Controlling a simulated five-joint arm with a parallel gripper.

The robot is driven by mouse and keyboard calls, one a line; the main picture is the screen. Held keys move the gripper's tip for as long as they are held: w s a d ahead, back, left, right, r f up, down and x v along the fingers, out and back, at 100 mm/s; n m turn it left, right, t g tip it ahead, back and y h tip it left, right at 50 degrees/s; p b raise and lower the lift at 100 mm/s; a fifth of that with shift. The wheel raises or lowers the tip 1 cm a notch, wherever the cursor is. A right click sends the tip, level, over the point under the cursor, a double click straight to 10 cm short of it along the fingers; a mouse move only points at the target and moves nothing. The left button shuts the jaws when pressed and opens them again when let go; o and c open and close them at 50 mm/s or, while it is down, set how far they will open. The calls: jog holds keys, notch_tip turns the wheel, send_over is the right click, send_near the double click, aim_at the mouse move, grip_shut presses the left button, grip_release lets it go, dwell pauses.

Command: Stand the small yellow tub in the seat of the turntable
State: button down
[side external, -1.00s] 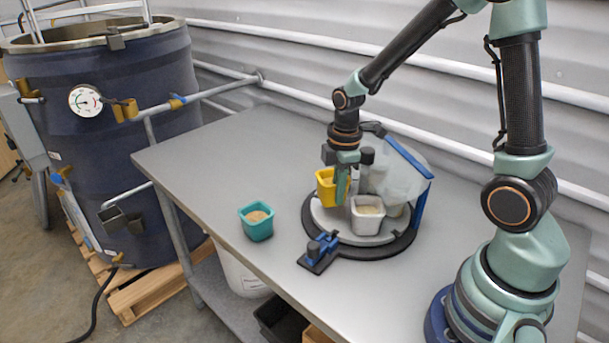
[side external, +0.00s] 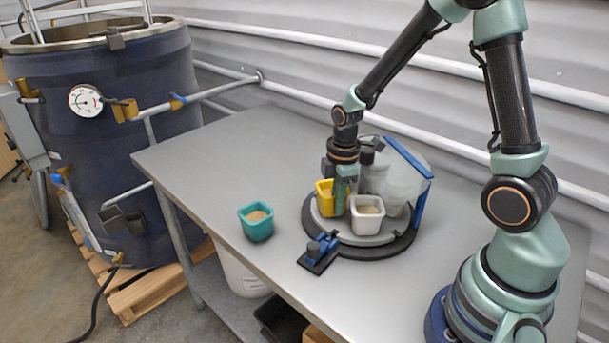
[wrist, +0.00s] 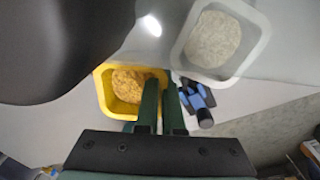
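The small yellow tub (side external: 325,201), filled with tan grainy stuff, is upright at the left part of the turntable (side external: 380,250). In the wrist view the yellow tub (wrist: 105,90) is below my gripper (wrist: 162,84). One finger is inside the tub and the other outside, pinching its side wall. In the side view my gripper (side external: 346,195) points straight down over the turntable, between the yellow tub and a white tub. The tub's base is low, at about the turntable's surface; I cannot tell whether it touches. The seat under it is hidden.
The white tub (side external: 367,218) with pale filling stands on the turntable, close right of my gripper. A clear curved shield with a blue post (side external: 422,207) stands behind. A blue-black latch block (side external: 318,252) is at the front. A teal tub (side external: 257,228) stands left on the grey table (side external: 215,150).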

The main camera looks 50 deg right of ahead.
jog(key=shift+f, duration=0.25)
dwell(0.5)
jog(key=c, duration=1)
grip_release()
jog(key=shift+o, duration=0.2)
jog(key=shift+r, duration=0.1)
jog(key=shift+s+r, duration=0.15)
jog(key=shift+r, duration=3.5)
jog(key=shift+r, duration=0.1)
jog(key=s+a+r+m+t, duration=0.2)
jog(key=s+r+m, duration=0.1)
jog(key=r+m, duration=0.3)
jog(key=s+a+r+m+t, duration=0.3)
jog(key=r+m, duration=0.2)
jog(key=r, duration=0.1)
jog(key=shift+s+r+m, duration=0.2)
jog(key=shift+s+m, duration=0.05)
jog(key=shift+m, duration=0.15)
